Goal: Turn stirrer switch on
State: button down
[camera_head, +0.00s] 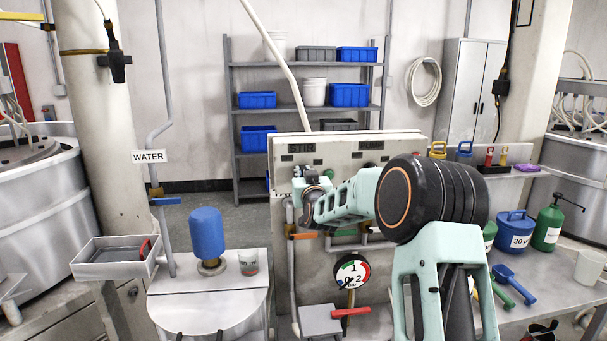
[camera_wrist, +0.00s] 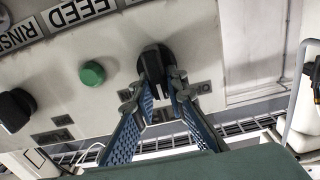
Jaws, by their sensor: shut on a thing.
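The stirrer switch is a black rotary knob (camera_wrist: 156,58) on the pale control panel, seen in the wrist view at the upper middle. My gripper (camera_wrist: 161,88) is shut on it, with one blue-grey finger on each side of the knob. In the head view my gripper (camera_head: 300,187) reaches the panel just below the STIR label (camera_head: 300,148). My gripper and wrist hide the knob in that view. Whether the knob is turned on cannot be told.
A green button (camera_wrist: 92,73) and another black knob (camera_wrist: 15,108) sit beside the switch on the panel. A pressure gauge (camera_head: 351,273) and an orange-handled valve (camera_head: 302,236) are below.

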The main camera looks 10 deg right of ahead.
jog(key=shift+f+b, duration=0.15)
jog(key=shift+b, duration=0.35)
jog(key=shift+d+f+m+b, duration=0.15)
jog(key=shift+m+b, duration=0.55)
jog(key=shift+b, duration=0.35)
jog(key=m+b, duration=0.3)
jog(key=b, duration=0.2)
jog(key=shift+d+f+b, duration=0.15)
jog(key=shift+b, duration=0.15)
jog(key=shift+d+m+b, duration=0.15)
jog(key=shift+m+b, duration=1.7)
jog(key=shift+b, duration=0.25)
jog(key=shift+d+m+b, duration=0.15)
jog(key=shift+m+b, duration=1.7)
jog(key=shift+b, duration=0.2)
jog(key=c, duration=1.9)
grip_release()
jog(key=shift+c, duration=0.2)
